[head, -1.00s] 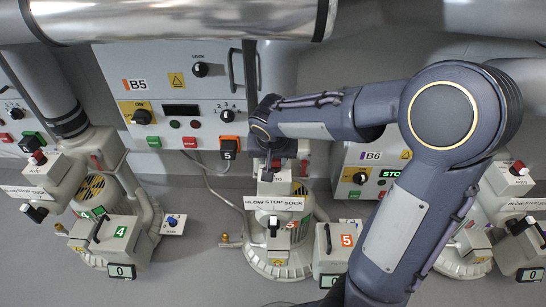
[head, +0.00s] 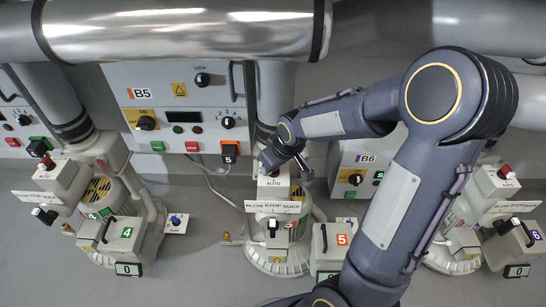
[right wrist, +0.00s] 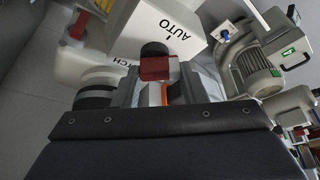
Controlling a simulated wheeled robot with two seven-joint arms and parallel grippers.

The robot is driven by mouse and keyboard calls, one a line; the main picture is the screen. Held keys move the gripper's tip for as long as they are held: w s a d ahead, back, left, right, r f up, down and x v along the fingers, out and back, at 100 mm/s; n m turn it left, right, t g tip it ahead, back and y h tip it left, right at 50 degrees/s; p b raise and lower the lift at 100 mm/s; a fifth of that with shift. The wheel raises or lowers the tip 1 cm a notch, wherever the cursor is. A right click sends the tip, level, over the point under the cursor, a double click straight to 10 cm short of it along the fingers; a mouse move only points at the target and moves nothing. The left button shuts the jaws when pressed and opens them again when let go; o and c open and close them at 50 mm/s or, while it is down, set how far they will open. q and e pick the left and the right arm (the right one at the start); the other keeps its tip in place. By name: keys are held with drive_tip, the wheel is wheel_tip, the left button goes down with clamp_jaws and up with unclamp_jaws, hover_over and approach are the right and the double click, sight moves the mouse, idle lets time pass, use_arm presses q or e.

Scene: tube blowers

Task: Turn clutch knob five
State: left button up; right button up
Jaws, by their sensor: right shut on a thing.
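The blower with the orange 5 tag (head: 343,239) stands in the middle of the head view. On top of it is a white box marked AUTO (head: 278,190), with a red and black knob partly hidden under my right gripper (head: 282,163). The right wrist view shows the knob (right wrist: 158,66) from close by, with its red body and black end. My right gripper (right wrist: 160,92) is shut on this knob, a grey finger on either side. Part of a word ending in TCH shows beside it. My left gripper is not in view.
Below the box is a BLOW STOP SUCK plate (head: 273,207) with a black-tipped lever (head: 272,228). Panel B5 (head: 180,105) stands behind. Blower 4 (head: 127,232) is on the left, and another blower (head: 455,245) on the right. A large metal pipe (head: 180,30) crosses above.

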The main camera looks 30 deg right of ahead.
drive_tip(key=n, duration=0.1)
drive_tip(key=n+y+p, duration=0.1)
drive_tip(key=n, duration=0.1)
drive_tip(key=shift+s+d+n+g, duration=0.1)
drive_tip(key=shift+d+n+g, duration=0.1)
drive_tip(key=shift+n+g, duration=0.15)
drive_tip(key=n+y+p, duration=0.1)
drive_tip(key=n, duration=0.2)
drive_tip(key=n+g+y+p, duration=0.1)
drive_tip(key=n, duration=0.2)
drive_tip(key=shift+d+g, duration=0.15)
drive_tip(key=shift+g, duration=0.1)
drive_tip(key=o, duration=1)
drive_tip(key=p+v, duration=0.2)
drive_tip(key=v, duration=0.5)
drive_tip(key=shift+r, duration=0.35)
